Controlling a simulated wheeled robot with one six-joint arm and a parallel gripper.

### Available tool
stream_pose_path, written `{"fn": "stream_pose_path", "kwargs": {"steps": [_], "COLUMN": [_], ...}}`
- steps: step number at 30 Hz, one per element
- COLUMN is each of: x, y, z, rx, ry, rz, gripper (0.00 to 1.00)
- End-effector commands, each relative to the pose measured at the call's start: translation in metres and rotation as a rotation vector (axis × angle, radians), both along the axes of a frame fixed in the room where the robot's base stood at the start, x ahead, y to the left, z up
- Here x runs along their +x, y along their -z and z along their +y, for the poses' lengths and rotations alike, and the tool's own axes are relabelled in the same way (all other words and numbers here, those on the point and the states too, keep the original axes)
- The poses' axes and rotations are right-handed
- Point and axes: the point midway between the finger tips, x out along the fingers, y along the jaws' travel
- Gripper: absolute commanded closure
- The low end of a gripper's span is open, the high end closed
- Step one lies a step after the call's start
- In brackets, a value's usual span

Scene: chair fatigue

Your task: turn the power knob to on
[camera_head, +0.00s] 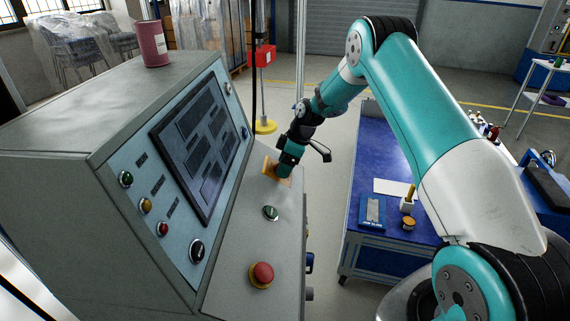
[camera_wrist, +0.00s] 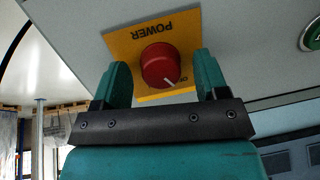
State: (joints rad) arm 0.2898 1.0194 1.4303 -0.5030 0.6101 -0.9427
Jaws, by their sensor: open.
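The power knob (camera_wrist: 160,65) is red and round with a white pointer line, on a yellow plate (camera_wrist: 119,46) lettered POWER, in the wrist view. The line points toward a plate corner where small lettering is partly visible. My gripper (camera_wrist: 163,75) is open, with one green finger on each side of the knob; I cannot tell whether they touch it.
The grey console (camera_head: 235,255) carries a green button (camera_head: 271,213) and a red mushroom button (camera_head: 262,274) nearer than my gripper. A dark display (camera_head: 200,145) is on its upright face. A blue workbench (camera_head: 375,170) stands to the right, with floor between.

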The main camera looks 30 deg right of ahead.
Motion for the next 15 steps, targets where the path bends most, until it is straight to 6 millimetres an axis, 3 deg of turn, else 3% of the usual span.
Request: {"fn": "stream_pose_path", "kwargs": {"steps": [5,12,15], "x": [0.0001,0.0000,0.0000], "y": [0.0001,-0.0001,-0.0002], "z": [0.0000,-0.0002,-0.0002], "rx": [0.000,0.000,0.000], "ry": [0.000,0.000,0.001], "rz": [0.000,0.000,0.000], "gripper": [0.33,0.82,0.82]}}
